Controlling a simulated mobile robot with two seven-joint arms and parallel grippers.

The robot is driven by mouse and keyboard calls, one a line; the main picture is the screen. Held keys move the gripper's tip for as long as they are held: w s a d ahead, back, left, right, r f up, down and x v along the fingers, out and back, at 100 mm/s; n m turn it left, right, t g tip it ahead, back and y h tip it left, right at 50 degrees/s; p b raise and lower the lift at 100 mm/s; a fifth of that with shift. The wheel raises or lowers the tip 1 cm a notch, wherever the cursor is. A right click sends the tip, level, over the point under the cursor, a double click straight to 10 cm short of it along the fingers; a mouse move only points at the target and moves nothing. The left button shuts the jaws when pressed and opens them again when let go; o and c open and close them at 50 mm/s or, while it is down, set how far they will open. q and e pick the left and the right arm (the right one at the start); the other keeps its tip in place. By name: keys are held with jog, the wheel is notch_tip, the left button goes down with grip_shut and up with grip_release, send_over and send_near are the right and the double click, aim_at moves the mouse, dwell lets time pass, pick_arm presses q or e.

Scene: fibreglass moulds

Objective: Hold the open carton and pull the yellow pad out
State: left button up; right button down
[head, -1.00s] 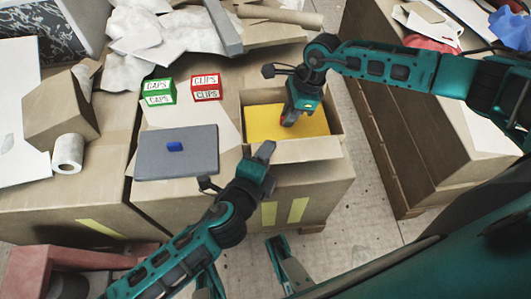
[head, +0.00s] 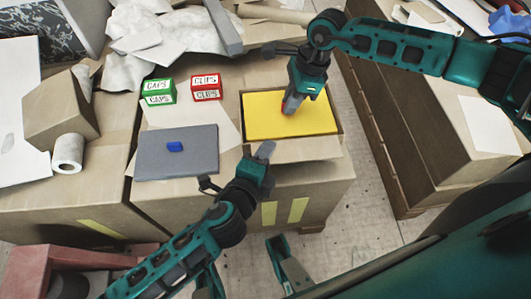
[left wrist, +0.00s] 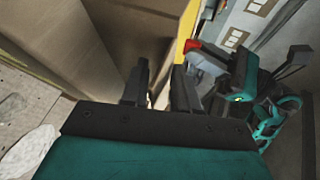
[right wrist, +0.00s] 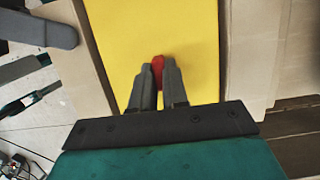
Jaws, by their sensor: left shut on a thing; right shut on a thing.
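The open carton (head: 315,151) stands on the cardboard-covered surface, its front flap folded outward. The yellow pad (head: 312,118) fills its opening, about level with the rim. My right gripper (head: 287,110) is over the pad. In the right wrist view, its fingers (right wrist: 158,78) are shut on a red tab (right wrist: 158,66) on the yellow pad (right wrist: 185,30). My left gripper (head: 263,152) is shut on the carton's near edge, at the left of the front flap. The left wrist view shows its fingers (left wrist: 160,80) at the carton wall (left wrist: 140,30); the exact grip is partly hidden.
Left of the carton lie a grey board (head: 190,155) with a blue block (head: 175,147), a green CAPS box (head: 158,92) and a red CLIPS box (head: 206,88). A grey bar (head: 223,25) and crumpled white sheets are behind. Bare floor (head: 365,160) lies to the right.

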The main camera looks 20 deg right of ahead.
pick_arm(q)
jog(key=shift+a+f, duration=0.1)
pick_arm(e)
jog(key=shift+r, duration=3.3)
pick_arm(q)
jog(key=o, duration=0.5)
